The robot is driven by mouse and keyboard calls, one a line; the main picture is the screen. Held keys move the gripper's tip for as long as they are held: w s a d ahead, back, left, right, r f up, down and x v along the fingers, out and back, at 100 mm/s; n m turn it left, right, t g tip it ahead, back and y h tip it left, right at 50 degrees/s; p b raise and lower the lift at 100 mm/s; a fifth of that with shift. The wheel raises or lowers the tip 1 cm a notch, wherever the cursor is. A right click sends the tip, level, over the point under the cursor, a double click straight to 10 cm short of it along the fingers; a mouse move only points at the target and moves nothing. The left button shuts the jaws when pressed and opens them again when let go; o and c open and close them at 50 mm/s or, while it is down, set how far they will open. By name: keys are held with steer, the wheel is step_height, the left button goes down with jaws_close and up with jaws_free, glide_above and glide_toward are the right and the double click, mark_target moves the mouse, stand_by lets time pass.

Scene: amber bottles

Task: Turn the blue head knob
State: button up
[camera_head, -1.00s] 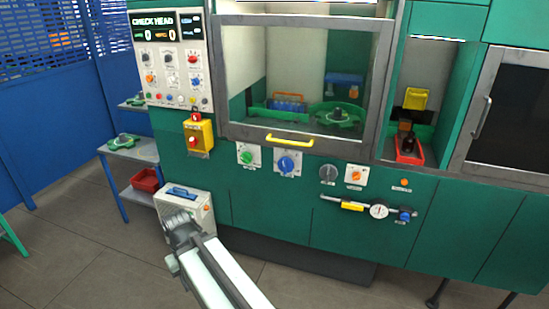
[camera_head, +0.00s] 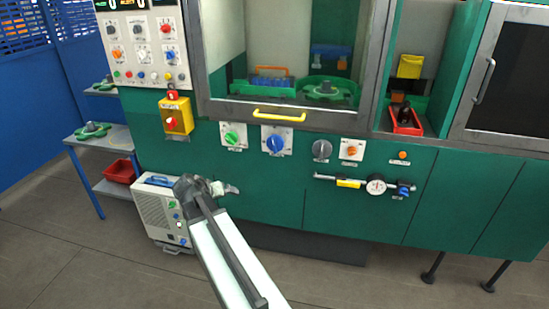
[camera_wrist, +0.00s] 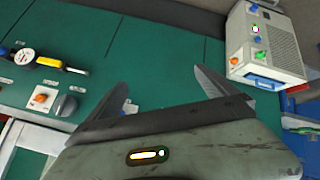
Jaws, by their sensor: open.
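The blue knob (camera_head: 275,143) sits on a white square plate on the green machine front, below the window, between a green knob (camera_head: 232,138) and a grey knob (camera_head: 322,149). My gripper (camera_head: 230,189) is below and left of the blue knob, apart from it, in front of the green panel. The grey knob shows there too (camera_wrist: 66,105). I cannot make out the blue knob clearly there; my gripper seems to cover that area.
A yellow handle (camera_head: 279,116) juts out above the knobs. An orange knob (camera_head: 351,150) and a gauge bar (camera_head: 376,185) are to the right. A beige box (camera_head: 160,212) stands on the floor at left, close to my arm.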

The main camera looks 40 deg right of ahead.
steer(key=w+d+m+t+h+b, duration=0.15)
steer(key=d+h+b, duration=0.25)
steer(key=d, duration=0.9)
steer(key=t+h+b, duration=0.4)
steer(key=b, duration=0.2)
glide_toward(274, 146)
steer(key=x, duration=0.4)
steer(key=shift+w+d+f, duration=0.1)
steer(key=shift+f, duration=0.2)
steer(key=shift+d+r+y, duration=0.1)
steer(key=shift+r+y, duration=0.1)
steer(key=shift+y, duration=0.1)
steer(key=shift+w+d+r+p, duration=0.1)
steer(key=shift+w+d+p, duration=0.15)
steer(key=shift+p, duration=0.1)
steer(key=x, duration=0.7)
steer(key=c, duration=1.3)
steer(key=shift+d+r, duration=0.1)
steer(key=shift+d, duration=0.05)
steer(key=shift+c, duration=0.5)
steer(key=shift+n, duration=0.25)
